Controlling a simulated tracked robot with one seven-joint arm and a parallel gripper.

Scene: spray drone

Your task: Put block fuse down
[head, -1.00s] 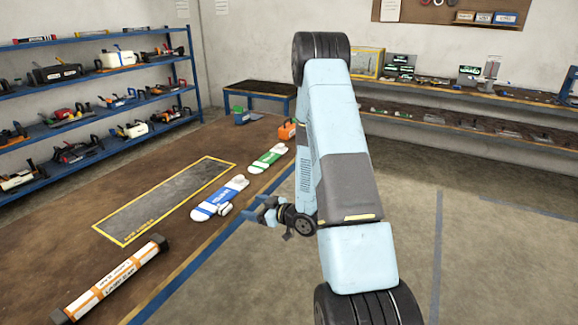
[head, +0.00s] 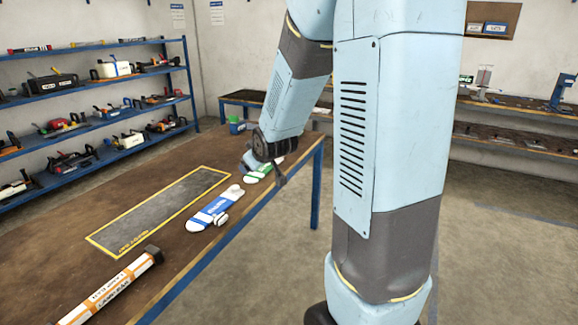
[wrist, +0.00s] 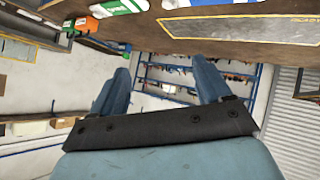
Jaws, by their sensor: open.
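My gripper (head: 251,161) is over the near edge of the brown workbench (head: 165,262), by the green-and-white piece (head: 262,172), and partly covers it in the head view. In the wrist view the two blue fingers (wrist: 160,82) stand wide apart with nothing between them. A blue-and-white piece (head: 214,208) lies flat nearer to me. An orange block (wrist: 80,24) shows on the bench in the wrist view, beside the green-and-white piece (wrist: 112,8); my arm hides it in the head view. I cannot tell which thing is the block fuse.
A yellow-framed dark mat (head: 160,212) lies bare on the bench. An orange-and-white bar (head: 112,290) lies at the near end. Blue shelves (head: 95,95) with tools stand at the left. The floor at right is clear.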

